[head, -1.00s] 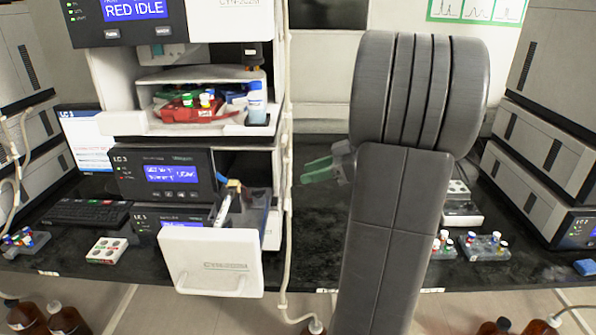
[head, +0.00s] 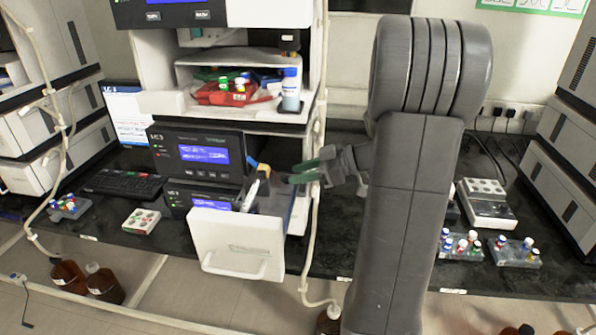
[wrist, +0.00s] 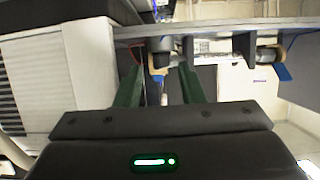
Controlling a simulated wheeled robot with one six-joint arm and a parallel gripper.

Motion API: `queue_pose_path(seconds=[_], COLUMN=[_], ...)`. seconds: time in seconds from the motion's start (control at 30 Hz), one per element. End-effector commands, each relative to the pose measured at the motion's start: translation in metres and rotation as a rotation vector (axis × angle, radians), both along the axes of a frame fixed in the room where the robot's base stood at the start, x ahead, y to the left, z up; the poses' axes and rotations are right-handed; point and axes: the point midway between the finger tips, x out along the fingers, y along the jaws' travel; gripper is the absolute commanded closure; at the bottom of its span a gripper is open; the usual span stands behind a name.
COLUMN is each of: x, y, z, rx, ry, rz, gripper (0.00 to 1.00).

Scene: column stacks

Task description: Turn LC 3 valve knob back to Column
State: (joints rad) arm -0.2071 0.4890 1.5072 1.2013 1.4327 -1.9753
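The LC 3 module (head: 198,172), black-fronted with a lit blue screen, stands left of centre in the head view. Below it a white-fronted drawer (head: 238,233) is pulled out. A blue and yellow part (head: 260,168) and a white tube-like part show above the drawer. I cannot tell for sure which part is the valve knob. My gripper (head: 304,172), with green fingers, is just right of them. In the wrist view the fingers are spread, with a small round fitting (wrist: 158,63) seen between and beyond them. A blue piece (wrist: 282,72) with an orange band is to the right.
A pale tube (head: 317,215) hangs down the stack's right side, close to my gripper. A shelf above holds a red tray (head: 222,94) and a blue-capped bottle (head: 290,92). Vial racks (head: 461,246) stand on the bench at right. A keyboard (head: 122,184) lies at left.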

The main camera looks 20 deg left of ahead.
Motion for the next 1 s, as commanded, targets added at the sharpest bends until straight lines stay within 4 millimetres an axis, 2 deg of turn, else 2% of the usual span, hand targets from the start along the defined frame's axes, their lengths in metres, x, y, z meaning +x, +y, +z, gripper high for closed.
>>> queue_pose_path(seconds=[0.13, 0.43, 0.6, 0.63, 1.0], x=[-0.0023, -0.0026, -0.0025, -0.0025, -0.0033], y=[0.009, 0.0104, 0.0103, 0.0103, 0.0101], z=[-0.0037, -0.0049, -0.0047, -0.0047, -0.0064], rx=[0.0, 0.0, 0.0, 0.0, -0.001], ry=[0.0, 0.0, 0.0, 0.0, -0.002], rz=[0.0, 0.0, -0.001, -0.001, -0.019], gripper=[0.64, 0.64, 0.98, 1.0, 1.0])
